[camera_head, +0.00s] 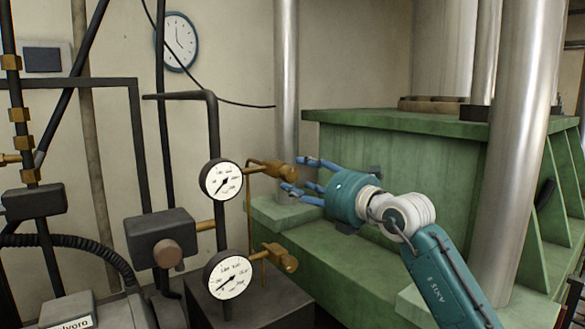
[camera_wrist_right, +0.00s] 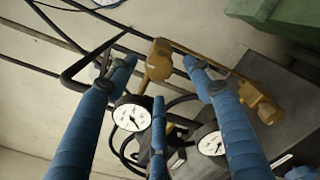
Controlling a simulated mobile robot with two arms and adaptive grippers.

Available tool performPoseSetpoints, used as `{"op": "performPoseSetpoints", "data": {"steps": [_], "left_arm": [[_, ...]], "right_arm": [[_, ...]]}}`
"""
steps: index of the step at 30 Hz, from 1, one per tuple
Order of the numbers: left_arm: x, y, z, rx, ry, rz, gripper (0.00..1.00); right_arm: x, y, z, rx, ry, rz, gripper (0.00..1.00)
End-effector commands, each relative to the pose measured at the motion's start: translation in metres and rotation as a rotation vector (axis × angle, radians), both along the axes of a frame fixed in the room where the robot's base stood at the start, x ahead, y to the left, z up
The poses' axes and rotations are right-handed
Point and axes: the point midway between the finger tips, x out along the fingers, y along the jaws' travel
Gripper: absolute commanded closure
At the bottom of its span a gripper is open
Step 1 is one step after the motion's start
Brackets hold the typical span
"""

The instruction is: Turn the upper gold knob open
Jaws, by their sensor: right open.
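The upper gold knob (camera_head: 287,172) sits on a thin pipe to the right of the upper pressure gauge (camera_head: 221,180). My right gripper (camera_head: 296,176) reaches in from the right, with its blue fingers spread at the knob. In the right wrist view the upper gold knob (camera_wrist_right: 158,60) shows between the open fingers of my right gripper (camera_wrist_right: 158,72). Whether any finger touches it cannot be told. My left gripper is not in view.
A lower gold knob (camera_head: 281,258) and a lower gauge (camera_head: 228,275) are below. Black pipes and a grey box (camera_head: 160,238) stand at the left. A green machine (camera_head: 400,170) with steel columns fills the right, close beneath my right arm.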

Motion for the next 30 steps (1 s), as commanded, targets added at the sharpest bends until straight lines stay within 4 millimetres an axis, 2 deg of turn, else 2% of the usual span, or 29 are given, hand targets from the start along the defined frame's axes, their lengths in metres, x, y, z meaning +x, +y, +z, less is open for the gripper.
{"op": "performPoseSetpoints", "data": {"steps": [1, 3, 9, 20, 27, 30], "left_arm": [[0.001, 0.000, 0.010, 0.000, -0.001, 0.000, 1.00], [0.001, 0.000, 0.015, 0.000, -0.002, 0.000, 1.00], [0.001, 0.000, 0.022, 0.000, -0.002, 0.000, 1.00], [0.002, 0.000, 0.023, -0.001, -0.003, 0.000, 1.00], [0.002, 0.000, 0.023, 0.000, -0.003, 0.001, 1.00], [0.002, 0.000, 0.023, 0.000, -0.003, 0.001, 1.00]], "right_arm": [[0.008, 0.007, 0.005, 0.002, 0.004, 0.001, 0.49], [0.018, 0.014, 0.004, 0.001, 0.003, 0.001, 0.49], [0.035, 0.025, 0.002, 0.000, 0.001, 0.001, 0.49], [0.039, 0.028, 0.000, 0.002, -0.001, 0.000, 0.49], [0.039, 0.028, -0.001, 0.001, 0.000, 0.001, 0.94], [0.039, 0.028, -0.001, 0.000, 0.001, 0.001, 0.94]]}}
